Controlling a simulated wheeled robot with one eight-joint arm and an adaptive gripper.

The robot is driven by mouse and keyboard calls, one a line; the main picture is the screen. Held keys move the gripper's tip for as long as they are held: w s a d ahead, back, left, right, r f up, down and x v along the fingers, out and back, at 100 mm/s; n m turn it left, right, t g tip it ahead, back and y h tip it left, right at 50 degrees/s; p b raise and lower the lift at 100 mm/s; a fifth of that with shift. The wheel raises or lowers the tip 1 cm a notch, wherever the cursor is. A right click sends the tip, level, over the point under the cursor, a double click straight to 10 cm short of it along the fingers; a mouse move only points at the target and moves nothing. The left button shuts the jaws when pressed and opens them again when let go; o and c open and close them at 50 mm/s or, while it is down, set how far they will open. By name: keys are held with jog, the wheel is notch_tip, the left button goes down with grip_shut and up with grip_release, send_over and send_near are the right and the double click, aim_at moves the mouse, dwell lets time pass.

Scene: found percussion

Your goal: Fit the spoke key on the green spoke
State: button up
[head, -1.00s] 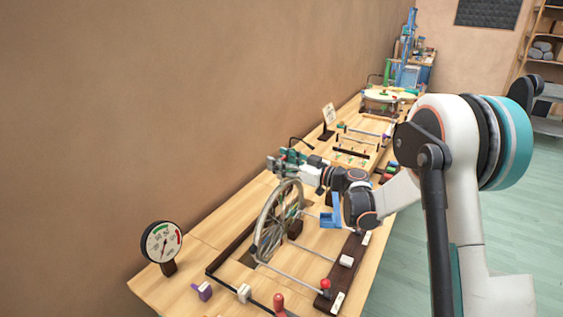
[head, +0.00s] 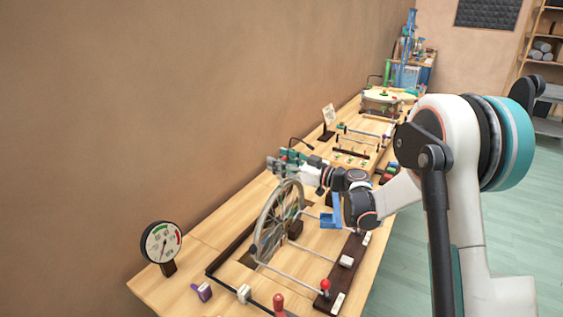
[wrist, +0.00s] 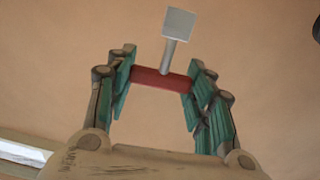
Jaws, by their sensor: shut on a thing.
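My gripper (head: 286,163) is shut on the red handle of the spoke key (wrist: 162,79), seen between the teal finger pads in the wrist view. The key's grey shank and square head point up and away from my gripper, with only the plain wall behind. In the head view my gripper is just above and behind the top of the spoked wheel (head: 263,222). The wheel stands upright on the bench. I cannot make out the green spoke among its thin spokes. The key is too small to tell in the head view.
A dial gauge (head: 161,242) stands left of the wheel. A purple piece (head: 203,291) and red knobs (head: 325,285) are near the front. A blue bracket (head: 330,219) is right of the wheel. More rigs fill the bench's far end. The wall runs along the left.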

jog(key=shift+f+b, duration=0.85)
jog(key=shift+f, duration=0.4)
jog(key=o, duration=1.1)
jog(key=shift+o, duration=0.2)
jog(key=shift+d, duration=0.1)
jog(key=v, duration=1.2)
jog(key=shift+s+r, duration=0.1)
